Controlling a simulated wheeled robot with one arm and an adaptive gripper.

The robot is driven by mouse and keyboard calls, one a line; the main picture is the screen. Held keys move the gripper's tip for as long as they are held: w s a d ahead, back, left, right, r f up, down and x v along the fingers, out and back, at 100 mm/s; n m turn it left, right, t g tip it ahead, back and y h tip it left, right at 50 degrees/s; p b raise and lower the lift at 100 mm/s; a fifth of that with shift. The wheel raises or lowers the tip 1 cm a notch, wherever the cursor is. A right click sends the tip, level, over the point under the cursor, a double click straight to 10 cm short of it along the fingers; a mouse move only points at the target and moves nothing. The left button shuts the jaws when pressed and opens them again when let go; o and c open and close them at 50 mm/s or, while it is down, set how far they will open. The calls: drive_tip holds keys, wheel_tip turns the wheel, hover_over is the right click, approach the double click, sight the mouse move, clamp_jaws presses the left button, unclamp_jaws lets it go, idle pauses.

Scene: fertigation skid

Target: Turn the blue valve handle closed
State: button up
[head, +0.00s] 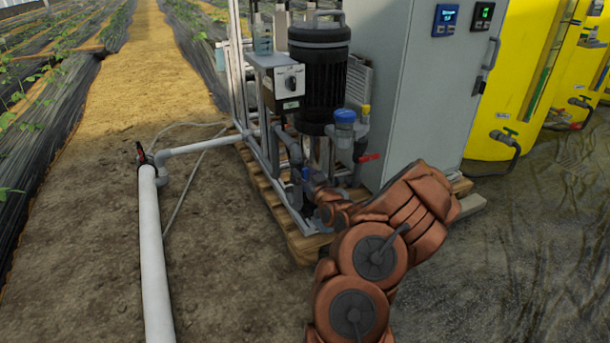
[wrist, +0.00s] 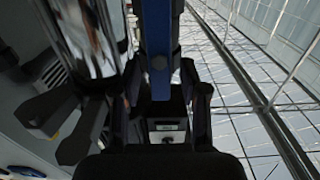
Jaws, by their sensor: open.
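The blue valve handle (wrist: 160,78) is a narrow upright bar with a dark round pivot in the wrist view. Its upper part runs out of the top of the picture. My gripper (wrist: 163,72) is open, with one black finger on each side of the bar. I cannot tell whether either finger touches it. In the head view a small blue part (head: 305,173), likely this handle, shows low on the skid's pipework at the end of my arm. My gripper there is small and mostly hidden by the pipes and my copper-coloured arm.
A black pump motor (head: 319,75), a blue-capped filter (head: 345,116) and a red handle (head: 369,158) crowd the skid. A grey cabinet (head: 425,90) stands right of it. A white pipe (head: 152,250) lies left on open soil. Yellow tanks (head: 515,80) stand at right.

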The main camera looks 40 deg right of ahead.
clamp_jaws()
idle(0.3)
drive_tip(key=shift+m+p, duration=0.3)
drive_tip(key=shift+p, duration=0.15)
drive_tip(key=shift+s+d+r+m+p, duration=0.1)
drive_tip(key=shift+d+r+m+p, duration=0.1)
drive_tip(key=shift+m+p, duration=0.4)
drive_tip(key=m+p, duration=0.1)
drive_tip(key=p, duration=0.1)
drive_tip(key=m+p, duration=0.2)
drive_tip(key=shift+s+d+f, duration=0.1)
drive_tip(key=shift+d, duration=0.2)
drive_tip(key=shift+s+d+f+m+p, duration=0.1)
drive_tip(key=shift+d+f+m+p, duration=0.3)
drive_tip(key=shift+m+p, duration=1.25)
drive_tip(key=shift+s+d+f+m+p, duration=0.1)
drive_tip(key=shift+f+m+p, duration=0.5)
drive_tip(key=shift+m, duration=2.1)
drive_tip(key=shift+s+d+f+m+p, duration=0.15)
drive_tip(key=shift+f+m+p, duration=0.3)
drive_tip(key=shift+m+p, duration=1.25)
drive_tip(key=shift+w+m+b, duration=0.1)
drive_tip(key=shift+m+b, duration=0.35)
drive_tip(key=shift+m, duration=0.2)
